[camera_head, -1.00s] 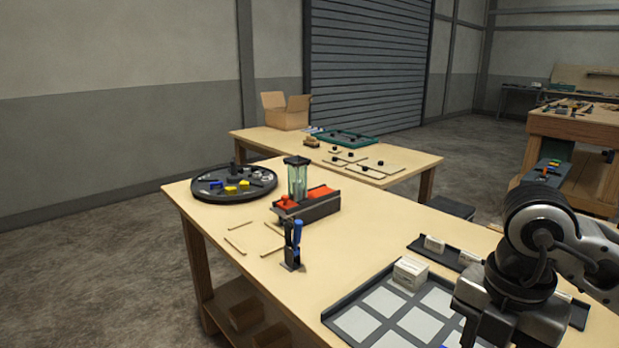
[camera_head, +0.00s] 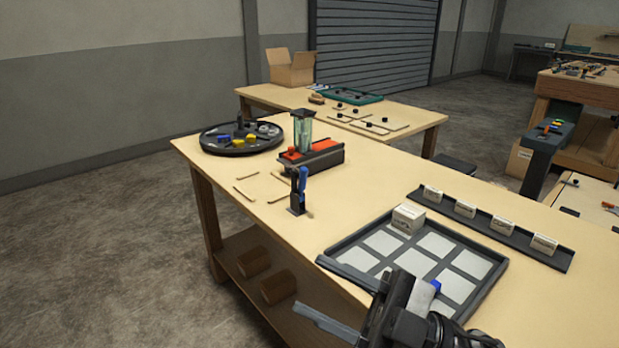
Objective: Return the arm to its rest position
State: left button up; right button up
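My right gripper (camera_head: 309,285) shows at the bottom centre of the head view. Its two long dark fingers point left and stand well apart, with nothing between them. It is by the front edge of the workbench (camera_head: 350,215), near the front left corner of the dark tray with pale squares (camera_head: 495,288). The wrist hides the front part of that tray. My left gripper is not in view.
A small white box (camera_head: 408,219) sits at the tray's back corner. Behind is a dark rail (camera_head: 520,240) with several white boxes. A blue-handled tool (camera_head: 301,185), a red-topped device (camera_head: 318,160) and a round black tray (camera_head: 241,150) stand farther left.

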jog(key=w+d+f+m+t+h, duration=0.2)
jog(key=d+f+m+t+h, duration=0.35)
jog(key=f+m+h, duration=0.3)
jog(key=w+d+f+m+t+h, duration=0.3)
jog(key=d+f+m+t+h, duration=0.1)
jog(key=f+m+t+h, duration=0.35)
jog(key=s+d+f+m+g+h, duration=0.1)
jog(key=s+f+g, duration=0.3)
jog(key=f, duration=0.4)
jog(key=s+d+f+m+g+h, duration=0.2)
jog(key=s+f+m+g, duration=0.1)
jog(key=s+f, duration=0.3)
notch_tip(320, 180, down, 2)
jog(key=shift+s+g, duration=0.3)
jog(key=shift+g, duration=0.1)
